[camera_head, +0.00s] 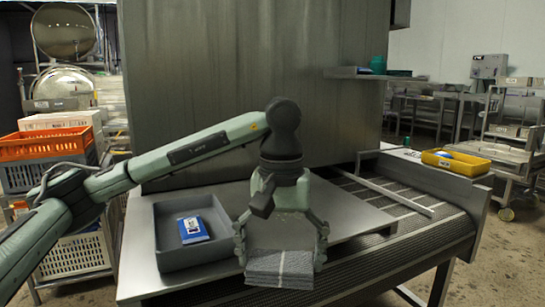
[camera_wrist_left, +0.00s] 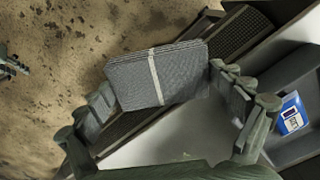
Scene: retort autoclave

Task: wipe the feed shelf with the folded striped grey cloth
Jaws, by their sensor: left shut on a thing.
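The folded striped grey cloth (camera_head: 281,269) is between the fingers of my left gripper (camera_head: 281,258), at the front edge of the feed shelf (camera_head: 345,215). It has fine grey stripes and a pale band across it, clear in the left wrist view (camera_wrist_left: 155,77). My left gripper (camera_wrist_left: 170,105) points down and is shut on the cloth. The bare metal of the shelf shows behind and to the right of the cloth. Whether the cloth's underside touches the shelf is hidden. My right gripper is not in view.
A grey bin (camera_head: 167,262) with a blue-and-white packet (camera_head: 193,230) stands left of the gripper on the shelf. A mesh conveyor (camera_head: 425,235) runs along the right and front. A yellow tray (camera_head: 456,162) sits at the right. A tall metal panel (camera_head: 250,70) rises behind.

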